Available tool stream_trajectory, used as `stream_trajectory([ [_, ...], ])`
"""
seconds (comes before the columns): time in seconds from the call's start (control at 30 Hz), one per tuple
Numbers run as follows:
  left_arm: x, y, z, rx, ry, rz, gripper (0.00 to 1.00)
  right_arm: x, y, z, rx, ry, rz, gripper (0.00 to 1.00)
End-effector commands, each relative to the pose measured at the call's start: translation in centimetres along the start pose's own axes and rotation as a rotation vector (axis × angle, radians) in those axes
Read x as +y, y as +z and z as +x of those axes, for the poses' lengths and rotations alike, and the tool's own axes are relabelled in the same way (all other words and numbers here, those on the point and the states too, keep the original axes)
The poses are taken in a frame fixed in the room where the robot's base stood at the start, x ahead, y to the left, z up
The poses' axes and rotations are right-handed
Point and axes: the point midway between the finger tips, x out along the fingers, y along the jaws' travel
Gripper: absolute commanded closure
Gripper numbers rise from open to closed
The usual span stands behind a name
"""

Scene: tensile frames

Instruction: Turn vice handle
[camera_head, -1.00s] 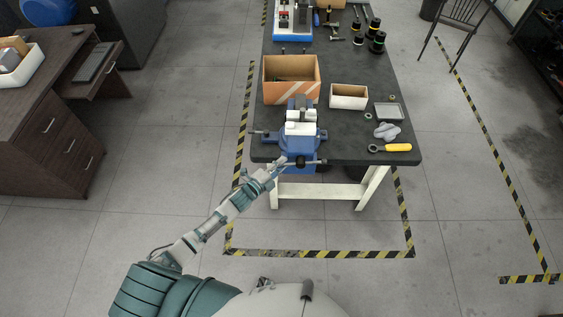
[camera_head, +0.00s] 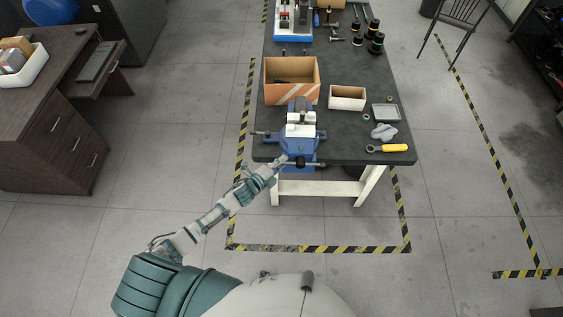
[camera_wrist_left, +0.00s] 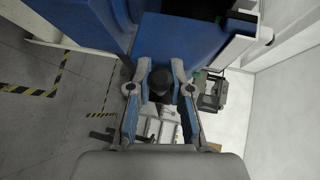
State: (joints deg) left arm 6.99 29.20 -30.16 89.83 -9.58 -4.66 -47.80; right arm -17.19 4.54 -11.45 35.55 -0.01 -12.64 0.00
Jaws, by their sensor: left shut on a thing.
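The blue vice (camera_head: 298,146) with pale jaws stands at the near edge of the dark workbench. Its dark handle (camera_head: 312,164) lies roughly crosswise at the front of the vice, with a knob at its right end. My left gripper (camera_head: 284,160) reaches in from the lower left and is shut on the handle near its left part. In the left wrist view my left gripper (camera_wrist_left: 160,72) has a finger on each side of the handle's dark round end (camera_wrist_left: 160,80), below the blue vice body (camera_wrist_left: 180,45). The exact finger contact is hard to see. My right gripper is out of view.
On the workbench (camera_head: 345,130) stand an orange-brown box (camera_head: 291,92), a small white-sided box (camera_head: 347,103), a grey tray (camera_head: 386,113) and a yellow-handled tool (camera_head: 393,148). A dark desk (camera_head: 50,130) stands at the left. The floor between is clear.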

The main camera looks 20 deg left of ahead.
Motion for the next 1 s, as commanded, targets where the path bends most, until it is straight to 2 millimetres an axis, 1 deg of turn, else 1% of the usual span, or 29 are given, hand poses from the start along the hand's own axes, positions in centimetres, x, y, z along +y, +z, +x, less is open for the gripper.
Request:
stream_trajectory([
  [0.03, -0.1, -0.1, 0.0, 0.004, -0.004, -0.001, 0.78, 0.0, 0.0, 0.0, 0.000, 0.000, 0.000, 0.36],
  [0.1, -0.1, -0.1, 0.0, 0.004, -0.004, -0.001, 0.62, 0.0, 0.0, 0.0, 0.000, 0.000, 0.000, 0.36],
  [0.37, -0.1, 0.0, 0.1, 0.002, -0.001, -0.002, 0.62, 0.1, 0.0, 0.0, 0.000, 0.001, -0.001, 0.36],
  [0.47, 0.1, 0.0, -0.3, 0.002, 0.000, -0.002, 0.62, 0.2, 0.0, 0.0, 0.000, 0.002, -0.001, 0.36],
  [0.57, 0.1, 0.0, -1.5, 0.002, 0.001, -0.002, 0.62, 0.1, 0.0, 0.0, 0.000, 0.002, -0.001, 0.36],
  [0.67, 0.2, 0.0, -3.6, 0.002, 0.002, -0.002, 0.62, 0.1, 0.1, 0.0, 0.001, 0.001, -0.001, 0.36],
  [0.8, 0.2, 0.0, -7.0, 0.002, 0.003, -0.001, 0.62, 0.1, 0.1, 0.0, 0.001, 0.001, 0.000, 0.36],
  [0.9, 0.2, 0.0, -9.0, 0.003, 0.002, -0.002, 0.62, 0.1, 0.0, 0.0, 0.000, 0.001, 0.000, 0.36],
  [1.0, 0.2, 0.0, -10.6, 0.003, 0.000, -0.003, 0.62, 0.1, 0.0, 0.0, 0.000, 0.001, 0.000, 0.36],
])
